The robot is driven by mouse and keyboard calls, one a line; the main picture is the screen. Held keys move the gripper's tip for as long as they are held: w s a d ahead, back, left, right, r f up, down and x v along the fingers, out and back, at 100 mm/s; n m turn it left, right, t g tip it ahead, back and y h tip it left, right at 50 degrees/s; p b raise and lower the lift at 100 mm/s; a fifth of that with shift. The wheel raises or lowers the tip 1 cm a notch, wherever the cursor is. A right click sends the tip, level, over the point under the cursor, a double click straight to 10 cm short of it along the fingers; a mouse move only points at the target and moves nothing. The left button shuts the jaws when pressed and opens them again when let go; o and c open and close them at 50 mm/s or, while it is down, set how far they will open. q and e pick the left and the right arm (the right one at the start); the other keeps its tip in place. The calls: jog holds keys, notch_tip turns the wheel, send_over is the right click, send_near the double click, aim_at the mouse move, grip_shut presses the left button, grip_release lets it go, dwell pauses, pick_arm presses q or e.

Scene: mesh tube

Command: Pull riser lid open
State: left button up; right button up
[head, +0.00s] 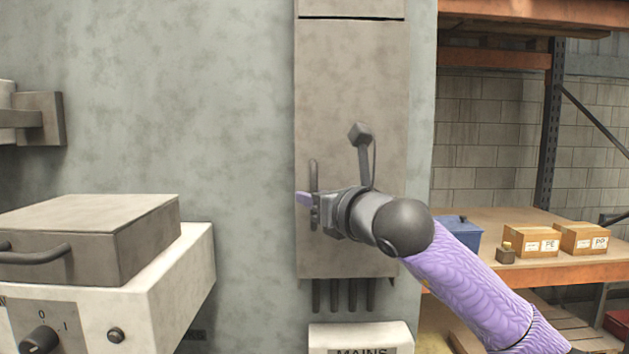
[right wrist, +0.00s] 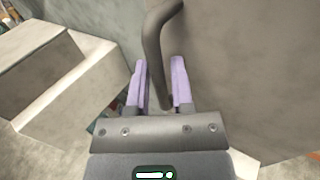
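The riser lid (head: 350,90) is a tall grey-beige panel on the front of the wall unit, and it looks closed. Its upright bar handle (head: 313,172) is near the lid's left edge. My right gripper (head: 306,199) is at the lower part of the handle, its wrist hiding part of the lid. In the right wrist view, the lilac fingers of this gripper (right wrist: 160,82) stand apart on both sides of the handle (right wrist: 155,42), with gaps visible, so it is open around the bar. The handle's lower end is partly hidden. My left gripper is not in view.
A grey box with a bar handle (head: 90,235) sits on a pale cabinet with knobs (head: 170,290) at the left. Below the lid are several cables and a box marked MAINS (head: 360,335). A shelf with cartons (head: 530,242) stands at the right.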

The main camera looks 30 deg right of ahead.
jog(key=shift+w+f, duration=0.1)
grip_shut()
dwell(1.3)
